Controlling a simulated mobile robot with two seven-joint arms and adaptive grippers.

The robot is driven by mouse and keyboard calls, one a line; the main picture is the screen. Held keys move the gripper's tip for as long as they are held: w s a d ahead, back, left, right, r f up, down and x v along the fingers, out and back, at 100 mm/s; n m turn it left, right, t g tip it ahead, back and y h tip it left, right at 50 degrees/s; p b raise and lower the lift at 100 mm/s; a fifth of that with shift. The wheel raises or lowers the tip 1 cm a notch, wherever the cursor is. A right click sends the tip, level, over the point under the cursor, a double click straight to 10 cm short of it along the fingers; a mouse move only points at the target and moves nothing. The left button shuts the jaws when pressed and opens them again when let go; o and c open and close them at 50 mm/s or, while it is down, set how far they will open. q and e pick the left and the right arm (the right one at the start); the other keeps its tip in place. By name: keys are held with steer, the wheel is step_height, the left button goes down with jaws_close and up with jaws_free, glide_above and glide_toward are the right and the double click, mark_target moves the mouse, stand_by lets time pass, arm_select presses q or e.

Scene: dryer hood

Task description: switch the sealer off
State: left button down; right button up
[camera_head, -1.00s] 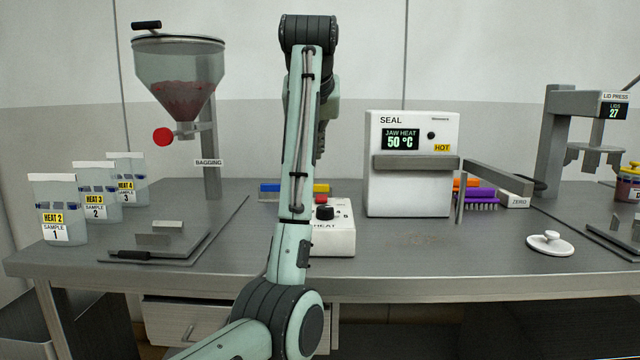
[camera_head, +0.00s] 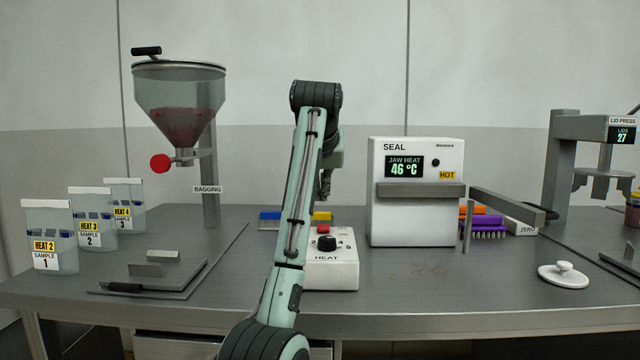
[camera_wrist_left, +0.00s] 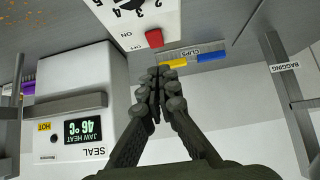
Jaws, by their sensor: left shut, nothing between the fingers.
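The white sealer (camera_head: 410,216), marked SEAL, stands on the bench; its display reads jaw heat 46 °C beside a HOT label. It also shows in the left wrist view (camera_wrist_left: 80,80). The white HEAT box (camera_head: 338,276) with a black dial stands left of it, partly behind my arm. Its red switch (camera_head: 323,229) is at the back; the left wrist view shows the red switch (camera_wrist_left: 154,38) near ON and OFF marks. Its position I cannot tell. My left gripper (camera_wrist_left: 157,72) is shut and empty, its tips apart from the switch in the picture. My right gripper is not in view.
Blue and yellow clips (camera_wrist_left: 195,60) lie behind the HEAT box. The bagging hopper (camera_head: 180,100) and several sample bags (camera_head: 48,236) stand at left. A white lid (camera_head: 564,275) lies at right. Bare bench (camera_head: 440,290) is in front of the sealer.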

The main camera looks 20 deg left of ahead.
mark_target(321, 229)
arm_select(q)
steer(key=x, duration=0.3)
steer(key=shift+w+a+f, duration=0.1)
steer(key=shift+w+f, duration=0.15)
steer(key=shift+w, duration=0.05)
steer(key=f, duration=0.3)
steer(key=shift+w+f+p, duration=0.25)
steer(key=shift+f+p, duration=0.05)
steer(key=shift+f, duration=0.45)
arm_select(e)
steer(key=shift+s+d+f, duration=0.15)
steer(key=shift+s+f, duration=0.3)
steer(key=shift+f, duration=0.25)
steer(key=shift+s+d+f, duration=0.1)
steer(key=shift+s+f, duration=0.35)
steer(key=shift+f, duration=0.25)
